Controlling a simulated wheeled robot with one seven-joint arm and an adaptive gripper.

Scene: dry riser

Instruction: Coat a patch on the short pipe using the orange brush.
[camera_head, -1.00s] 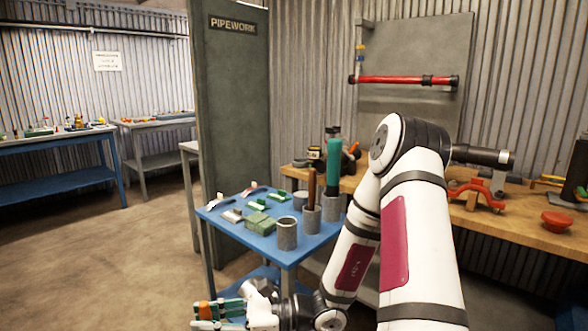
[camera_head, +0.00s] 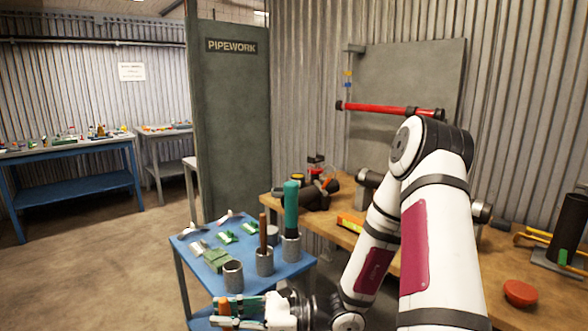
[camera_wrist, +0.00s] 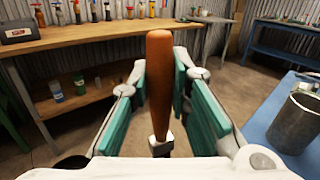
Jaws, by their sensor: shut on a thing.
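My gripper (camera_head: 238,306) is low in the head view, beside the front of the blue table. Its teal finger pads are closed around an orange-brown handle, which I take as the orange brush (camera_wrist: 159,80); it stands upright in the wrist view, and its orange part also shows in the head view (camera_head: 225,306). Its bristles are hidden. A red pipe (camera_head: 385,109) with dark ends is fixed across the grey panel at the back. A dark pipe piece (camera_head: 316,195) lies on the wooden bench. I cannot tell which is the short pipe.
The blue table (camera_head: 186,247) holds grey cups, one with a teal handle (camera_head: 291,205) and one with a brown handle (camera_head: 263,230). Open floor (camera_head: 90,265) lies left.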

